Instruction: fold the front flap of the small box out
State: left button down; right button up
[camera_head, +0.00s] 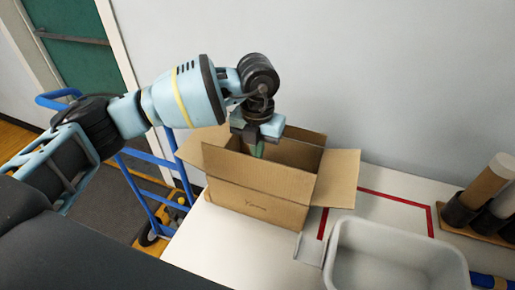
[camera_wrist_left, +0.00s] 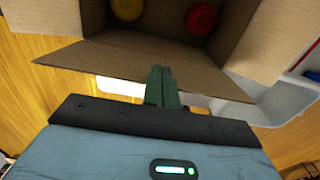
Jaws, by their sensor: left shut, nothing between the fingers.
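The small cardboard box (camera_head: 258,208) stands open on the white table. Its front flap (camera_head: 262,175) rises from the front wall, tilted a little outward; it spans the middle of the left wrist view (camera_wrist_left: 105,58). The left side flap (camera_head: 205,158) and right side flap (camera_head: 337,178) are spread outward. My left gripper (camera_head: 257,151) points down at the opening, its green fingers shut and empty. In the left wrist view the fingers (camera_wrist_left: 161,84) overlap the flap's inner face; whether they touch it I cannot tell. My right gripper is not in view.
Inside the box are a yellow item (camera_wrist_left: 127,9) and a red item (camera_wrist_left: 200,18). A grey bin (camera_head: 340,262) stands to the right in front. Red tape (camera_head: 395,198) marks the table behind it. A blue trolley (camera_head: 150,190) is left of the table; a wall is behind.

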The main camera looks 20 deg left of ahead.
pick_arm(q)
jog(key=shift+s+r, duration=0.15)
jog(key=shift+r, duration=0.05)
jog(key=shift+s+p, duration=0.4)
jog(key=shift+s, duration=0.3)
jog(key=shift+s+f+p, duration=0.3)
jog(key=shift+s+p, duration=0.15)
jog(key=shift+s, duration=0.2)
